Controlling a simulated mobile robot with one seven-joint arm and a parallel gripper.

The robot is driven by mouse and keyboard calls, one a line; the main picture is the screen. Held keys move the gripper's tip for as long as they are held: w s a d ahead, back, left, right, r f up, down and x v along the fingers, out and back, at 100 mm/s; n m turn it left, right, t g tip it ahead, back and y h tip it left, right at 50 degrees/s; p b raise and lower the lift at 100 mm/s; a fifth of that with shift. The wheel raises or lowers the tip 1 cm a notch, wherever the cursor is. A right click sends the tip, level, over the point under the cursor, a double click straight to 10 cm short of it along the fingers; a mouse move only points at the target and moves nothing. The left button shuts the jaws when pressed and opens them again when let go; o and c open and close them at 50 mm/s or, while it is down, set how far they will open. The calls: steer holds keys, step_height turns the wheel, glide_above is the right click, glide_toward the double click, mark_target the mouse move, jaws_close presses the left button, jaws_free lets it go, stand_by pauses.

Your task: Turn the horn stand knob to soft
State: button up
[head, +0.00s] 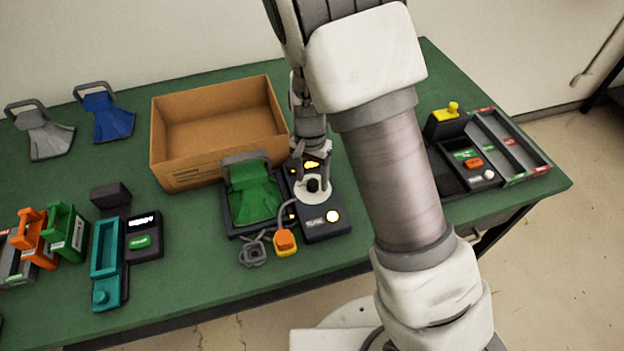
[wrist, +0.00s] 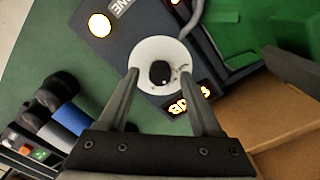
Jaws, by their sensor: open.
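The horn stand (head: 322,229) is a dark box on the green table with a green horn (head: 254,190) in the cradle at its left. Its knob (wrist: 160,73) is a small black cap on a white round dial (wrist: 150,53); it also shows in the head view (head: 313,186). My gripper (wrist: 160,80) points down at the knob, one finger on each side with a gap. In the head view my gripper (head: 312,172) is right above the dial. A lit yellow display (wrist: 187,103) lies beside the dial; I cannot read its word.
An open cardboard box (head: 215,135) stands behind the horn. A grey cable and an orange piece (head: 285,241) lie in front. A teal cradle unit (head: 108,262) is at left, and a grey panel with a yellow part (head: 455,112) is at right.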

steer(key=shift+f, duration=0.5)
jaws_close()
steer(key=shift+n, duration=0.4)
steer(key=n+b, duration=0.1)
steer(key=n, duration=0.3)
steer(key=shift+n, duration=0.3)
steer(key=shift+n+b, duration=0.6)
steer(key=shift+n, duration=1.6)
